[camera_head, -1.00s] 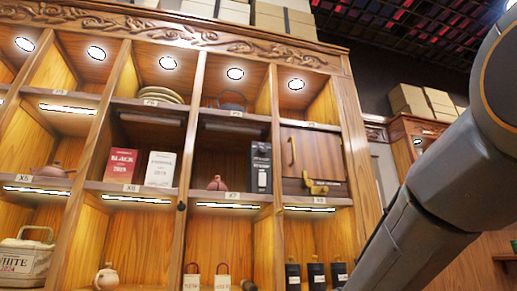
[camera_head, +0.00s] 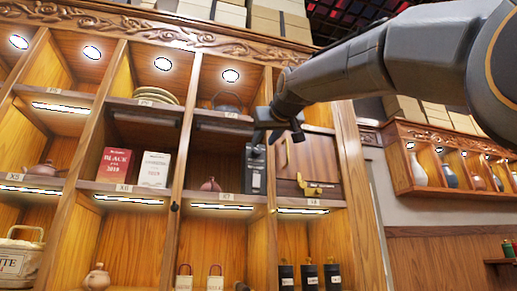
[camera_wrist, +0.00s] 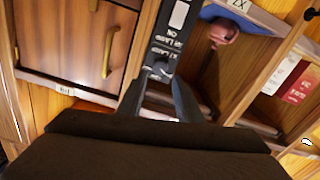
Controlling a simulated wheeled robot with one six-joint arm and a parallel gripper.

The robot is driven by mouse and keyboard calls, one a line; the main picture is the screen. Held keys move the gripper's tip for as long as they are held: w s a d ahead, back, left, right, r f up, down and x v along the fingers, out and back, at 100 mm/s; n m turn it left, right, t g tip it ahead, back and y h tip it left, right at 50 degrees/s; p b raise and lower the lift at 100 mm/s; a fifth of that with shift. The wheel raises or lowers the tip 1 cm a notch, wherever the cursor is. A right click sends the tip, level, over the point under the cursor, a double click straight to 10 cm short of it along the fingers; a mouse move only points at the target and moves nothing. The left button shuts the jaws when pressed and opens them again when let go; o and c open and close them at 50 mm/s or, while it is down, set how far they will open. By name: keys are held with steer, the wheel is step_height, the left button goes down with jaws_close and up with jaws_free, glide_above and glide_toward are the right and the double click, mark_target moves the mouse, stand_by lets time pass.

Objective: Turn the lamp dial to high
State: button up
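The lamp control (camera_head: 256,178) is a narrow black panel on the shelf upright, left of a wooden cabinet door. In the wrist view the panel (camera_wrist: 168,45) shows a white plate, small white lettering and a dark round dial (camera_wrist: 161,68); its setting is too small to read. My gripper (camera_head: 272,137) is in front of the panel's top in the head view. In the wrist view my gripper (camera_wrist: 160,92) has its two dark fingers apart, pointing toward the panel with the dial between their tips. Nothing is held. Whether the fingers touch the panel cannot be told.
A wooden door (camera_head: 310,160) with a curved brass handle (camera_wrist: 109,52) is right beside the panel. A reddish teapot (camera_head: 210,185) stands in the compartment to its left. Dark canisters (camera_head: 309,275) stand below. Open air lies in front of the shelves.

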mark_target(258, 150)
steer(key=p+x, duration=0.2)
steer(key=x, duration=0.4)
steer(key=shift+w+f, duration=0.1)
steer(key=shift+w, duration=0.15)
steer(key=c, duration=0.8)
steer(key=shift+o, duration=0.2)
